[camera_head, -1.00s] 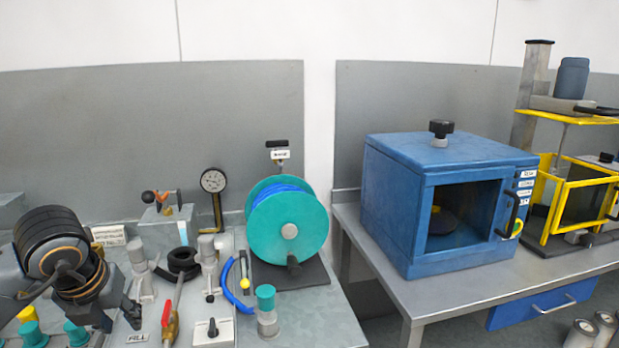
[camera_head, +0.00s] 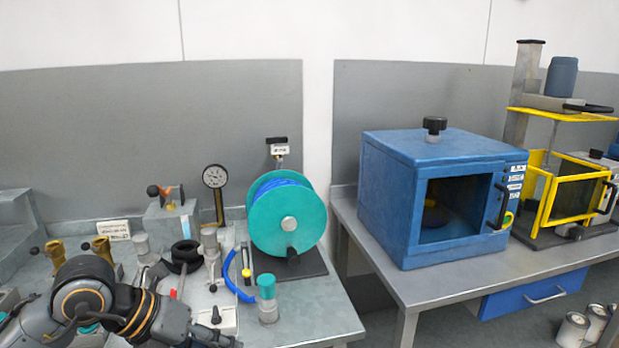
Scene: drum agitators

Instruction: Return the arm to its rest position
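My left arm (camera_head: 95,298) comes in at the lower left, dark grey with orange rings, over the front of the left bench. It is bent, and its forearm reaches right along the bottom edge. Dark parts of my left gripper (camera_head: 218,339) show at its end, cut off by the picture edge. Its fingers cannot be made out, and no held thing shows. My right arm and gripper are not in view.
The left bench carries a teal reel with blue hose (camera_head: 287,218), a pressure gauge (camera_head: 214,177), a black ring (camera_head: 183,257) and a teal-capped cylinder (camera_head: 267,298). A blue chamber (camera_head: 395,200) and a yellow-framed press (camera_head: 545,205) stand on the right bench (camera_head: 350,228).

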